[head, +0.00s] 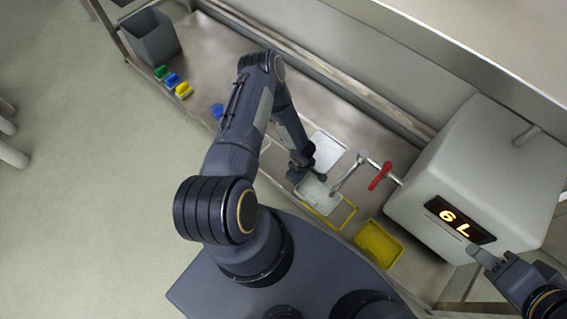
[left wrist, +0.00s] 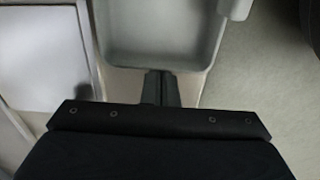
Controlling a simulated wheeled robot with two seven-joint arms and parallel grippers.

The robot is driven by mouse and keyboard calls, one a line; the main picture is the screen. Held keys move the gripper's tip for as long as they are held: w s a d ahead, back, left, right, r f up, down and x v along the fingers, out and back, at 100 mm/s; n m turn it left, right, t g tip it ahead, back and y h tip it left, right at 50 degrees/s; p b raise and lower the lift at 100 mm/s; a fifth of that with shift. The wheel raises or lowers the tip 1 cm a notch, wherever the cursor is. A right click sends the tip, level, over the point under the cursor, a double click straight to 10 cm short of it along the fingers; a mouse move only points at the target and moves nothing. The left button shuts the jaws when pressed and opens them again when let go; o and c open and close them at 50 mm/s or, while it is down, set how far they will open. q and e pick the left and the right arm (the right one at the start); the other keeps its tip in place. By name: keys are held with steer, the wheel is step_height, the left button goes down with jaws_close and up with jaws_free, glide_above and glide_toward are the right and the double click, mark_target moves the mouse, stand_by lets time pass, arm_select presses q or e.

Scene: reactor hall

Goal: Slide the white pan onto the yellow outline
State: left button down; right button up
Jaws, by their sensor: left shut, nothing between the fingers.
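The white pan (head: 313,191), a shallow pale tray, lies on the metal bench below the tap. The yellow outline (head: 350,219) shows on the bench beside it, and the pan seems to cover its upper left part. My left gripper (head: 305,170) is at the pan's upper left side in the head view, its fingertips partly hidden. In the left wrist view the pan (left wrist: 158,35) is at the top, and the shut fingers (left wrist: 160,88) are at its near wall; contact is unclear. My right gripper (head: 484,258) is by the grey box, away from the pan.
A tap with a red handle (head: 380,176) reaches over the pan. A grey box (head: 470,170) displays "6 L". A yellow tray (head: 378,244) lies past the outline. A white panel (head: 327,150) lies beyond the pan. Small coloured items and a grey bin (head: 150,38) are far left.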

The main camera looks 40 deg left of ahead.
mark_target(309, 190)
arm_select(q)
steer(key=d, duration=0.5)
steer(key=shift+s, duration=0.25)
step_height(309, 190, up, 8)
steer(key=p, duration=0.3)
steer(key=shift+f, duration=0.15)
